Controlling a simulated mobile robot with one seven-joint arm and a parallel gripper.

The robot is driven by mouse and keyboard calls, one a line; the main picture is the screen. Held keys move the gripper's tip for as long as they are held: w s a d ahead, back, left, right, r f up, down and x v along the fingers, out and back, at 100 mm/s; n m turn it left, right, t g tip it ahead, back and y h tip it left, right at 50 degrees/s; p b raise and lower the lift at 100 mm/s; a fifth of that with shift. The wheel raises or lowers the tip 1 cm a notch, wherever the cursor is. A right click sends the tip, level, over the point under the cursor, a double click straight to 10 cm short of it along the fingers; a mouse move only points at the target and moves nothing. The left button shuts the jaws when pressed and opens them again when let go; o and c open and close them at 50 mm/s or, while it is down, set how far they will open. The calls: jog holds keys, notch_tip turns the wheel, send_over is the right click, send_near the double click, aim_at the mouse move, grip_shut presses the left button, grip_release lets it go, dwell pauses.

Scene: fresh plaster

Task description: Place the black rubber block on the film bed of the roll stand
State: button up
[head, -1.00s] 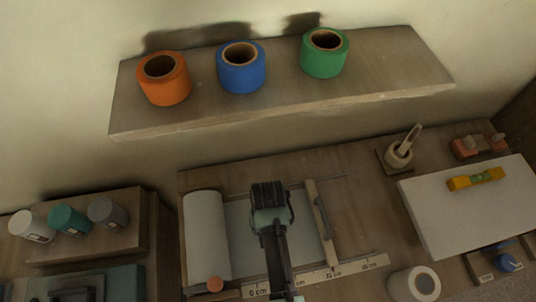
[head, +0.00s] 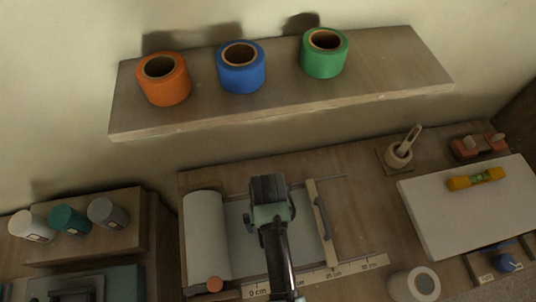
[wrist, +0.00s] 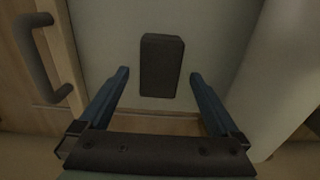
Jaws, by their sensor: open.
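The black rubber block (wrist: 161,65) lies flat on the pale film bed (wrist: 100,35) in the wrist view. My gripper (wrist: 159,74) is open, with one finger on each side of the block's near end and a gap on both sides. No finger touches the block. In the head view my arm's end covers the middle of the film bed (head: 240,240) of the roll stand, and the block is hidden behind it. The white film roll (head: 205,235) lies along the left of the bed. A bar with a handle (head: 320,222) lies along its right.
A ruler strip (head: 315,281) runs along the bed's front edge. A white tape roll (head: 414,284) stands front right, and a white board with a yellow level (head: 476,179) lies at right. Orange, blue and green rolls stand on the shelf (head: 190,119) above. Jars stand on a box at left.

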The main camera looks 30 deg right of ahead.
notch_tip(320, 180, up, 9)
dwell(0.3)
dwell(0.5)
